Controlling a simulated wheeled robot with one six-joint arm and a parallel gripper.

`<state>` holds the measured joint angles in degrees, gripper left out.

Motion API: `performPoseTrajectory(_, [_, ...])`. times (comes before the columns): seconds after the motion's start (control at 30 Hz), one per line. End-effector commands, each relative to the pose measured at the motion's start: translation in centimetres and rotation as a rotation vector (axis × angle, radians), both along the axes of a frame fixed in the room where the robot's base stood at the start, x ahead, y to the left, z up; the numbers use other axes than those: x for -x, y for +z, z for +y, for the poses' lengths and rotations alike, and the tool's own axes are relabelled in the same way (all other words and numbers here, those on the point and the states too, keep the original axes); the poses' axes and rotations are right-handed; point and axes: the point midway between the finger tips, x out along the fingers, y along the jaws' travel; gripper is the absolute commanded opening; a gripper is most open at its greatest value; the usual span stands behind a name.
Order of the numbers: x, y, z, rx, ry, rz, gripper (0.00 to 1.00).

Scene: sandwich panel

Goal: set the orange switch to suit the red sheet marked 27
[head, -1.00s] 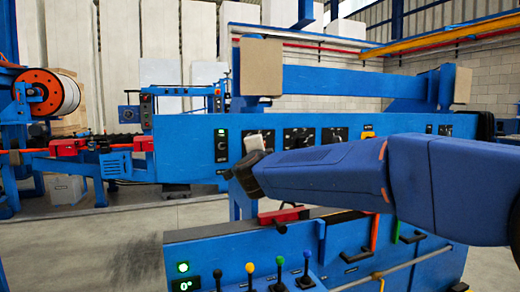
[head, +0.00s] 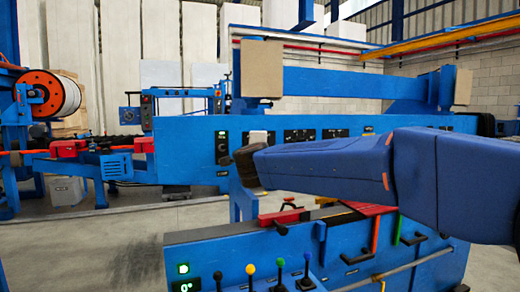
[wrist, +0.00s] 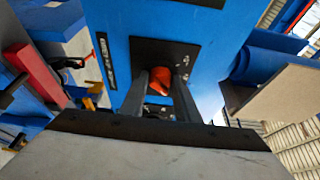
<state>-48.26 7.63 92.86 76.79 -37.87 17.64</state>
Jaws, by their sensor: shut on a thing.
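The orange switch (wrist: 159,80) sits on a black plate on the blue panel in the wrist view. My gripper (wrist: 160,88) has one dark finger on each side of the switch and is shut on it. The fingers hide part of the switch, and its pointer and marks cannot be read. In the head view my gripper (head: 248,166) is at the panel front (head: 180,150), and the switch is hidden behind it. A flat red surface (head: 374,208), perhaps the red sheet, lies low behind my arm; no number is legible on it.
Other black dial plates (head: 300,135) line the panel to the right, partly behind my arm. Below is a blue console (head: 215,255) with several coloured knob levers, a green light (head: 183,268) and a 0° display (head: 183,286). A red block (head: 282,215) is above its edge.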

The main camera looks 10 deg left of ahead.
Motion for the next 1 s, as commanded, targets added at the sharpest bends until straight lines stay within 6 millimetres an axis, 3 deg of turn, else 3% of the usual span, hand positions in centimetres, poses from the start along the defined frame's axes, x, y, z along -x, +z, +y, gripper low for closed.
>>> performPoseTrajectory(0.03, [-0.1, -0.1, -0.1, 0.000, -0.002, 0.002, 0.06])
performPoseTrajectory(0.07, [-0.1, -0.2, -0.1, 0.000, -0.002, 0.002, 0.33])
performPoseTrajectory(0.13, [-0.1, -0.1, 0.0, 0.000, -0.002, 0.002, 0.47])
performPoseTrajectory(0.57, [0.9, 0.0, -0.1, 0.000, 0.001, 0.000, 0.47])
performPoseTrajectory(1.0, [8.8, 0.1, -1.8, 0.000, 0.002, 0.000, 0.47])
